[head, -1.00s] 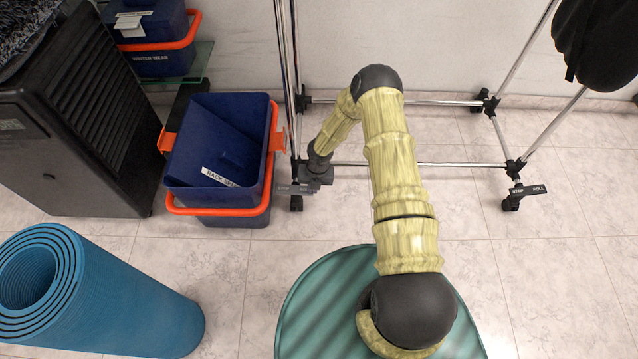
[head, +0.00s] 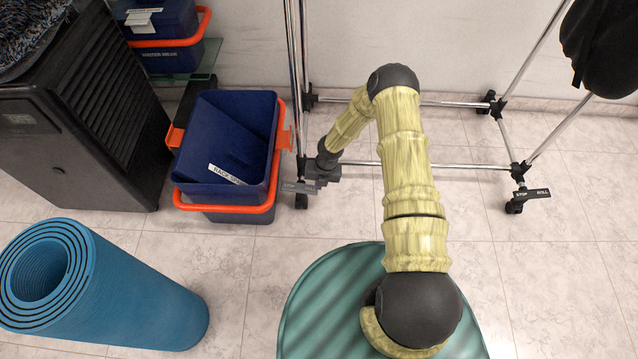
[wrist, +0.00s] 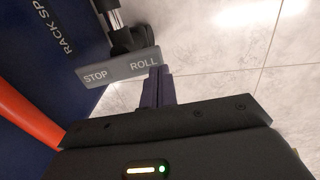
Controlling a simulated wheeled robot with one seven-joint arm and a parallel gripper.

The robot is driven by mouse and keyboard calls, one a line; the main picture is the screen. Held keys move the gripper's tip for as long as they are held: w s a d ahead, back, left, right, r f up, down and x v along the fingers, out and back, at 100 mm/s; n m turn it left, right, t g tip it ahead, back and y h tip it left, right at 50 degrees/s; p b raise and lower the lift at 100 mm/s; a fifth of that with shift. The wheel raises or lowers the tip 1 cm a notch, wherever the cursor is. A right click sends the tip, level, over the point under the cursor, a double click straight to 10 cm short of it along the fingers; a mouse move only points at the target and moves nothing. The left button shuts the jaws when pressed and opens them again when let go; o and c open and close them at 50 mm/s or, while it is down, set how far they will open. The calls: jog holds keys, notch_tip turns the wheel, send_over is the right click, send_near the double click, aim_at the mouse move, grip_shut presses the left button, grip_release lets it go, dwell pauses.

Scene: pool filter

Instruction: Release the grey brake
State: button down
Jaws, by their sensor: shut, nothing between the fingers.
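The grey brake (head: 299,187) is a flat lever on the near left caster of the metal rack. In the wrist view the brake (wrist: 112,69) reads STOP at its left end and ROLL at its right end. My gripper (head: 321,180) is low beside this caster. In the wrist view my gripper (wrist: 158,70) is shut and empty, its purple fingertips at the ROLL end. They look against or very near the lever; I cannot tell whether they touch. The dark caster mount (wrist: 128,38) shows behind the lever.
A blue bin (head: 230,145) with an orange-handled basket stands just left of the brake. A rack post (head: 297,90) rises beside it. Another brake (head: 532,193) is at the right caster. A rolled blue mat (head: 130,290) lies front left. Floor between the casters is clear.

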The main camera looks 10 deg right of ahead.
jog(key=d+r+p, duration=0.3)
jog(key=r+p, duration=0.2)
jog(key=r, duration=0.6)
jog(key=d+r+p, duration=0.2)
jog(key=r+p, duration=0.4)
jog(key=r, duration=0.6)
jog(key=shift+s+d+r, duration=0.15)
jog(key=shift+s+d, duration=0.25)
